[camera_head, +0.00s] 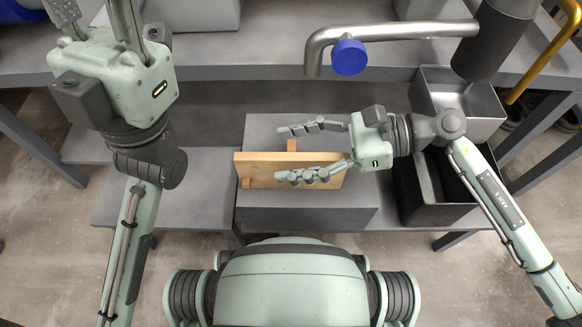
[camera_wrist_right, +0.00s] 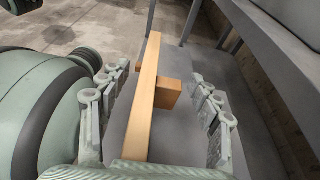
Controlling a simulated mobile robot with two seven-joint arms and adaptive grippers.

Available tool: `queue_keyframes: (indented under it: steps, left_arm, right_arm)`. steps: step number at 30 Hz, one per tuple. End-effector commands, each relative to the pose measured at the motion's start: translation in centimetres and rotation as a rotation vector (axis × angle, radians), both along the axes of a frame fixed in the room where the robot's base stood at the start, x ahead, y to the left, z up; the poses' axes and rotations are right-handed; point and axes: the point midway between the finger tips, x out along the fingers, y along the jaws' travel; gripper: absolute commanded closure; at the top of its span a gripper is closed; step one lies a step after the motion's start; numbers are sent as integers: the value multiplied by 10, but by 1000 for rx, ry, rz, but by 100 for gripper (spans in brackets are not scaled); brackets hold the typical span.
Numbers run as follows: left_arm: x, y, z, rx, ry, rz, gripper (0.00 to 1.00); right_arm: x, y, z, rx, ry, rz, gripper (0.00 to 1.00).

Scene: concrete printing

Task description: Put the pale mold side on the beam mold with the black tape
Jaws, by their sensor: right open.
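The pale mold side (camera_head: 256,171) is a light wooden board standing on edge on a grey block, with darker wooden pieces at its back and left end. In the right wrist view its long top edge (camera_wrist_right: 146,88) runs away from me, with a short wooden block (camera_wrist_right: 167,93) on its right. My right gripper (camera_head: 303,153) is open, its fingers on either side of the board; they also flank it in the right wrist view (camera_wrist_right: 160,115). My left gripper (camera_head: 95,12) is at the upper left, its fingertips cut off by the frame. I cannot make out a beam mold with black tape.
The grey block (camera_head: 310,217) stands on a low grey shelf (camera_head: 180,195). A dark bin (camera_head: 432,213) and a metal container (camera_head: 453,97) stand to the right. A metal pipe with a blue knob (camera_head: 349,57) hangs above. A higher grey bench (camera_head: 250,62) crosses the back.

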Motion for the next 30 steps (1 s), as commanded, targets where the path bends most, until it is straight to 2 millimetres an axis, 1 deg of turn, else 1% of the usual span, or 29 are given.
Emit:
queue_keyframes:
  steps: [7, 22, 30]
  left_arm:
    - [0, 0, 0, 1, 0, 0, 67]
    - [0, 0, 0, 1, 0, 0, 67]
    - [0, 0, 1, 1, 1, 0, 67]
  right_arm:
    - [0, 2, 0, 0, 0, -1, 37]
    - [0, 1, 0, 0, 0, -1, 99]
    - [0, 1, 2, 2, 0, -1, 99]
